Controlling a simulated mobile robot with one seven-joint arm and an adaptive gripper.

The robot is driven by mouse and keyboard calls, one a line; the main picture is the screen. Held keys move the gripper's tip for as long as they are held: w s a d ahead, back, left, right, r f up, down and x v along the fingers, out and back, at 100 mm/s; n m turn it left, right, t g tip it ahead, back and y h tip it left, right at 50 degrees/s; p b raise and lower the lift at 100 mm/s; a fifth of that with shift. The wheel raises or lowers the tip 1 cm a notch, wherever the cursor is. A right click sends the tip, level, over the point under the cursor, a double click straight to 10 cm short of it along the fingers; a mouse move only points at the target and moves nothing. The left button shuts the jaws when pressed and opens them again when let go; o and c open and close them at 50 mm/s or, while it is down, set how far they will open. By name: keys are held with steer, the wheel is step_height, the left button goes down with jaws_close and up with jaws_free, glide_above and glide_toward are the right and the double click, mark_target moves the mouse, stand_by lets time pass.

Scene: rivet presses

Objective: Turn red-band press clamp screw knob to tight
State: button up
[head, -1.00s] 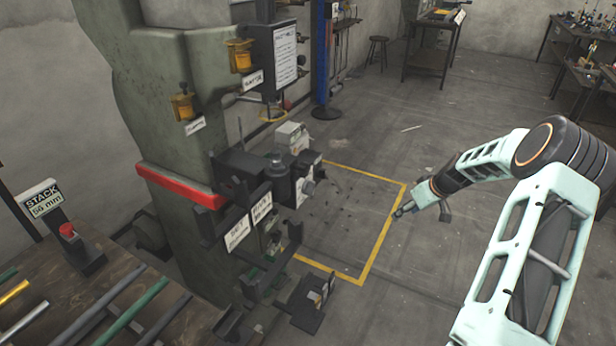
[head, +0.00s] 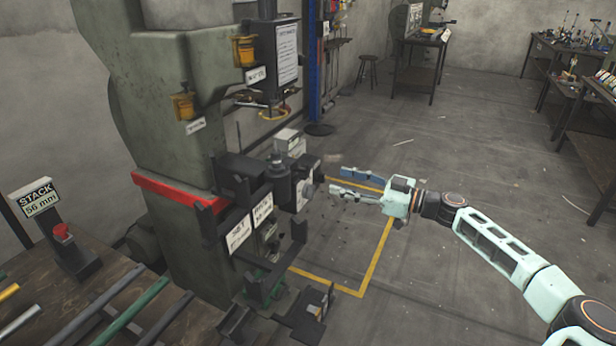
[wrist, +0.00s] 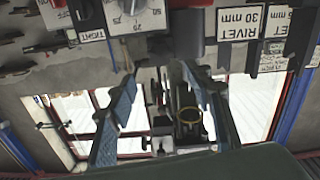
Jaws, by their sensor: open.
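The press with the red band (head: 175,190) stands left of centre in the head view. Its dark clamp block (head: 240,178) sticks out at band height, with a dark cylinder (head: 280,182) and a pale-faced dial (head: 306,188) at its right end. In the wrist view a TIGHT label (wrist: 94,37) sits by a dark knob-like part (wrist: 88,14); I cannot tell surely that this is the clamp screw knob.
A rivet label (wrist: 240,22) is at the upper right in the wrist view. A bench with rods (head: 150,305) and a stack sign (head: 40,197) is at lower left. The yellow-marked floor (head: 365,275) below my gripper is open. Benches stand far right.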

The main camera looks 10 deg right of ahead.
mark_target(308, 172)
steer(key=x, duration=1)
steer(key=shift+w+a, duration=0.2)
steer(key=shift+a, duration=0.05)
steer(key=c, duration=1.2)
